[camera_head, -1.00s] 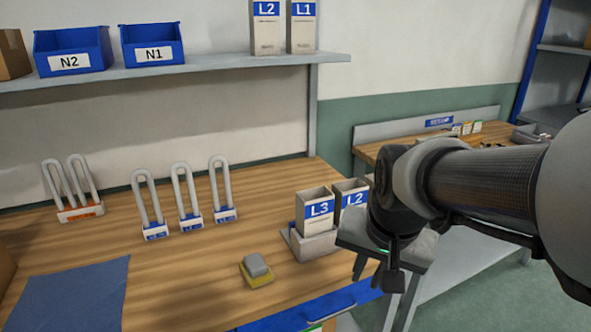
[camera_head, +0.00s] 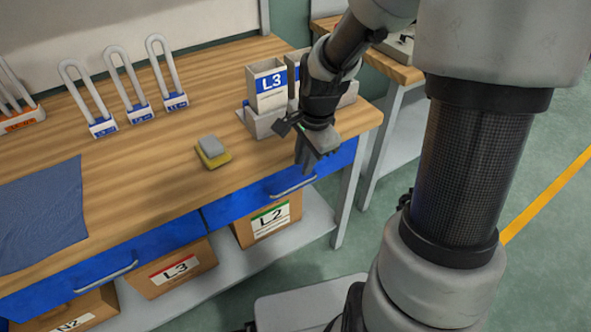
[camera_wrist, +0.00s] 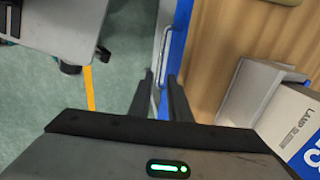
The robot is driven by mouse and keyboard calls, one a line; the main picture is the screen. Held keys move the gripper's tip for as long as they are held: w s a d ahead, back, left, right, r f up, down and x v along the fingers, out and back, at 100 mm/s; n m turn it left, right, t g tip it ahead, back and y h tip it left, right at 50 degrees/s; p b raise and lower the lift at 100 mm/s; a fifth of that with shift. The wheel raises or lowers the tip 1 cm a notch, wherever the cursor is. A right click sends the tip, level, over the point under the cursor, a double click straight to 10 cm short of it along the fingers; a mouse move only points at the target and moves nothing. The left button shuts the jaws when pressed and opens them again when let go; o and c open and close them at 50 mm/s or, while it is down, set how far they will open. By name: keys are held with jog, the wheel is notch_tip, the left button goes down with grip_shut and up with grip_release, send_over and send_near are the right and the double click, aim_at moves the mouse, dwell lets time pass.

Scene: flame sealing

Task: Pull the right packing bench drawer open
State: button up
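The right packing bench drawer (camera_head: 240,209) has a blue front and looks closed, flush under the wooden top. Its light bar handle (camera_head: 293,187) is near the bench's right end. My gripper (camera_head: 302,168) points down at the bench's front edge, close to the handle's right part. In the wrist view, my gripper (camera_wrist: 160,82) has its two dark fingers apart, and the handle (camera_wrist: 161,52) lines up with the gap between them. I cannot tell whether the fingers touch the handle. The wrist housing hides part of the handle's near end.
The left drawer (camera_head: 155,245) is closed. On the bench top (camera_head: 160,190) are a sponge (camera_head: 212,151), an L3 box (camera_head: 267,87) in a grey holder, several U-shaped tubes and a blue mat (camera_head: 40,215). Cartons, including L2 (camera_head: 268,223), stand on the shelf below.

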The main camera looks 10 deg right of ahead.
aim_at(299, 185)
jog(key=f, duration=0.3)
jog(key=w+f+b, duration=0.1)
jog(key=f, duration=0.1)
jog(key=f+b, duration=0.1)
jog(key=f, duration=0.2)
jog(key=shift+w+a+f, duration=0.3)
jog(key=shift+w, duration=0.05)
grip_shut()
